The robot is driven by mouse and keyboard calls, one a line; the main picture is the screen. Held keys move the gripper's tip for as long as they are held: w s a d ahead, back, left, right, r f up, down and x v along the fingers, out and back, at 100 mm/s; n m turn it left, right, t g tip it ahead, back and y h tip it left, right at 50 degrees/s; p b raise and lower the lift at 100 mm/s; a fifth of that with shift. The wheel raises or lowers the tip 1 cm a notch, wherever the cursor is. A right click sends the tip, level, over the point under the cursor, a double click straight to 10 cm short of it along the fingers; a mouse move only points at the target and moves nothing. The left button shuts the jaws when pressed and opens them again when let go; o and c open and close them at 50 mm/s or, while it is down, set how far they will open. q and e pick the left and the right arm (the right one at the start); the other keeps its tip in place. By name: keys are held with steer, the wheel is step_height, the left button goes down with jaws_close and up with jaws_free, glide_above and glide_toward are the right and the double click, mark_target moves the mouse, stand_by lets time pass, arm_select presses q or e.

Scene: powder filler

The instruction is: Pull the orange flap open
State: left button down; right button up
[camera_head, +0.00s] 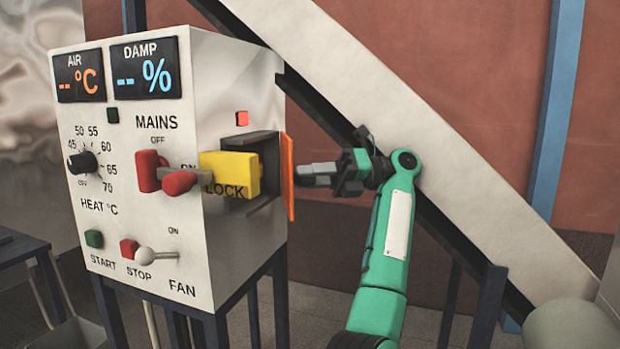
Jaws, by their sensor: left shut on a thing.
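The orange flap (288,178) stands at the right side of the control box, seen nearly edge-on. It stands out from the box's side panel, next to a dark recess (268,150). My left gripper (303,174) comes from the right, its fingers shut on the flap's edge. The flap hides part of the fingertips' contact. A yellow block marked LOCK (232,173) sits in front of the recess. My right gripper is not in view.
The control box (215,290) carries a red MAINS lever (150,170), a HEAT knob (82,162), and a FAN switch (146,255). A pale sloping beam (420,140) runs behind my arm. Dark frame legs (490,300) stand at lower right.

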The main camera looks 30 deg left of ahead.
arm_select(q)
steer(key=c, duration=1.1)
jaws_free()
steer(key=shift+o, duration=0.2)
steer(key=shift+r, duration=0.15)
steer(key=shift+r, duration=0.3)
step_height(320, 180, up, 6)
steer(key=shift+r, duration=0.2)
step_height(320, 180, up, 13)
steer(key=p, duration=0.1)
steer(key=shift+f+p, duration=0.15)
steer(key=shift+p, duration=0.25)
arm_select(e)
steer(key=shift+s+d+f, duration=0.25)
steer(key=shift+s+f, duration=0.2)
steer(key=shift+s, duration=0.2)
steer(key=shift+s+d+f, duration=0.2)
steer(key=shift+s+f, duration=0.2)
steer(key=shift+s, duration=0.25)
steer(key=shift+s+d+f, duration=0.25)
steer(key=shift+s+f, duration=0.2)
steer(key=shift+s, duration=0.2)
